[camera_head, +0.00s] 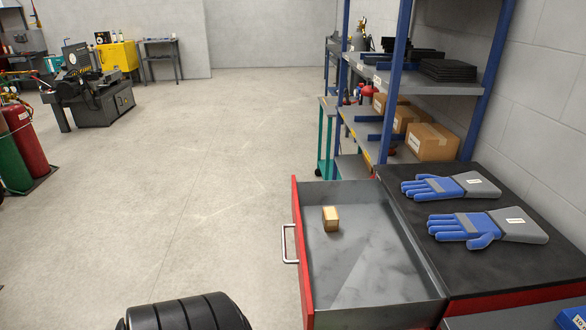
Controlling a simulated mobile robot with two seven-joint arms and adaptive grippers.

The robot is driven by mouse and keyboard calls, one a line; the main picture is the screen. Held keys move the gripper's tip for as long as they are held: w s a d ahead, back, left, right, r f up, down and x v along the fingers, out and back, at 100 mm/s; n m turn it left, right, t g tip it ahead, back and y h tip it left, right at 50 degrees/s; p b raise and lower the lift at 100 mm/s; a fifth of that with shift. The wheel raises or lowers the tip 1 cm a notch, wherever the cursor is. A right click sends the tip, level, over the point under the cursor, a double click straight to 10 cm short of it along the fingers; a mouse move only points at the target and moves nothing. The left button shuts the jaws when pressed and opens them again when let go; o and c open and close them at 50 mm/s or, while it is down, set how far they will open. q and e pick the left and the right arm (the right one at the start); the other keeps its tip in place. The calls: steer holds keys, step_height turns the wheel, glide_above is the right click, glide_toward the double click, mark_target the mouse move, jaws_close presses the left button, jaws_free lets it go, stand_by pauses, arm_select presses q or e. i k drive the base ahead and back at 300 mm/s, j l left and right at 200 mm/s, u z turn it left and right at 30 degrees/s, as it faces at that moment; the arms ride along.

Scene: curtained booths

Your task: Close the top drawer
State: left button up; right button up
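The top drawer (365,278) stands pulled well out of the cabinet (490,278), toward the left of the head view. It has grey metal walls and a red front panel (302,262). A silver bar handle (287,244) is on the left side of that panel. A small tan box (330,218) sits inside the drawer toward its far end. Neither of my grippers is in view, and nothing visible touches the drawer or handle.
Two blue-and-grey gloves (463,186) (488,228) lie on the dark cabinet top. Blue-posted shelving (393,85) with cardboard boxes (430,142) stands behind. Open concrete floor (170,200) lies left of the drawer. Gas cylinders (25,140) and a machine (90,95) stand far left.

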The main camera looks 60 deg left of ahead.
mark_target(371, 273)
steer(key=j+u, duration=0.15)
steer(key=u, duration=0.25)
steer(key=j+u, duration=0.15)
steer(key=u, duration=0.25)
steer(key=i+j+u, duration=0.1)
steer(key=u, duration=0.35)
steer(key=i+j+u, duration=0.1)
steer(key=u, duration=0.3)
steer(key=i+j, duration=0.1)
